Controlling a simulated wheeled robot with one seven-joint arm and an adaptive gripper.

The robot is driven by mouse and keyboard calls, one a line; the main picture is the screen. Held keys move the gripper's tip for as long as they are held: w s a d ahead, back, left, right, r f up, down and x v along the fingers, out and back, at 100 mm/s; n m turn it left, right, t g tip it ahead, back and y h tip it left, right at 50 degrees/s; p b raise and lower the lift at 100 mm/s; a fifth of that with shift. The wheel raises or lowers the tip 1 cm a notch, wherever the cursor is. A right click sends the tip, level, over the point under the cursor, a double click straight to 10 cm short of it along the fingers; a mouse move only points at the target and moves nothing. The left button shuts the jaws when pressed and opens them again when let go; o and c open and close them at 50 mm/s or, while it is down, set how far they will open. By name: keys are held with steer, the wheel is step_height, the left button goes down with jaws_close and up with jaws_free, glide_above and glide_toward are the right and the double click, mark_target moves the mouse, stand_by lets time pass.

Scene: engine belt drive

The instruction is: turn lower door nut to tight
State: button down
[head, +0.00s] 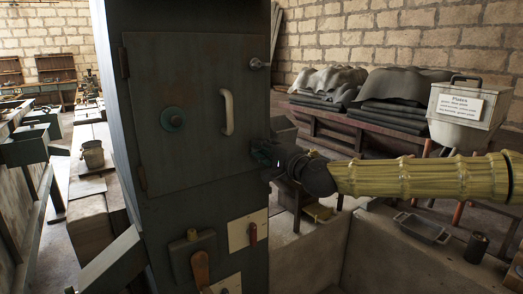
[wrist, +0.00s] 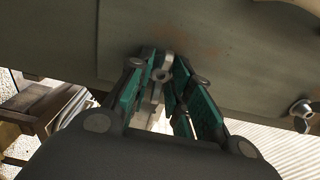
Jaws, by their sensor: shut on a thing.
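The dark grey cabinet door (head: 190,120) is closed, with a pale handle (head: 228,112) and an upper nut (head: 258,64) on its right edge. My gripper (head: 264,154) is at the lower right edge of the door and hides the lower nut in the head view. In the wrist view my gripper (wrist: 163,75) has its green-lined fingers on both sides of the metal lower door nut (wrist: 162,72), shut on it. The upper nut (wrist: 302,110) shows at the right of the wrist view, apart from my gripper.
Below the door are switch plates with levers (head: 200,268). A grey bin with a sign (head: 466,112) and a rack of dark sheets (head: 395,108) stand to the right. A small metal tray (head: 422,228) and a dark can (head: 476,247) are on the ledge at lower right.

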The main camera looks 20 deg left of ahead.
steer(key=shift+w+d, duration=0.1)
steer(key=c, duration=1.3)
jaws_free()
steer(key=v, duration=1.2)
